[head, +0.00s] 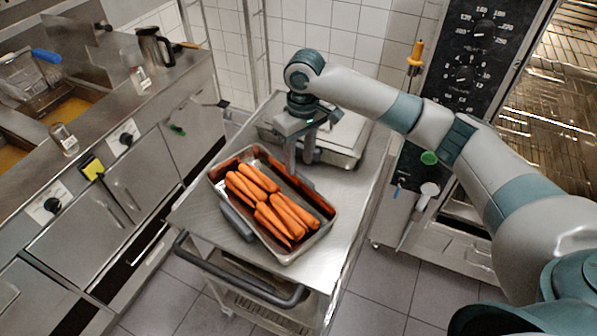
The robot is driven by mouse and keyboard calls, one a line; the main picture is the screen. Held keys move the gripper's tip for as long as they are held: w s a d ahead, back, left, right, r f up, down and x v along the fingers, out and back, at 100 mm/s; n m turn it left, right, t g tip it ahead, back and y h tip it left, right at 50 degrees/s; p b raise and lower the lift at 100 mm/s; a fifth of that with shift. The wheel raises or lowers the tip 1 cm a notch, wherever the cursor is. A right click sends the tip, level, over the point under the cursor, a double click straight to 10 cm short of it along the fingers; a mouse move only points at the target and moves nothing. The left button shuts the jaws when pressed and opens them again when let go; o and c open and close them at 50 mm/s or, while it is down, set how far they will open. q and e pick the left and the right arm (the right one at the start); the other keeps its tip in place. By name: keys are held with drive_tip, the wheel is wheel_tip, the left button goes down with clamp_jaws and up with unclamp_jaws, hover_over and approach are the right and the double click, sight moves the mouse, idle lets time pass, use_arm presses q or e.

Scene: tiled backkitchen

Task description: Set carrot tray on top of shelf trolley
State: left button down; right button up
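The carrot tray (291,257) is a shallow metal tray holding several orange carrots (270,204). It rests on the metal top of the shelf trolley (345,200), near the handle end. A dark grey handle (238,222) shows at the tray's near left side. My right gripper (300,166) points down at the tray's far right rim, with its two fingers apart. Whether the fingers touch the rim or a handle there cannot be told. My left gripper is not in view.
A flat metal appliance like a scale (342,140) stands on the trolley behind my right gripper. The trolley's dark push bar (235,274) faces me. Steel counters with fryers (60,105) stand left, and an oven (468,80) stands right. Tiled floor is clear at lower right.

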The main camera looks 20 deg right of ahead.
wheel_tip(320, 180, up, 7)
drive_tip(key=b, duration=0.1)
drive_tip(key=shift+d+f+b, duration=0.15)
drive_tip(key=shift+b, duration=0.15)
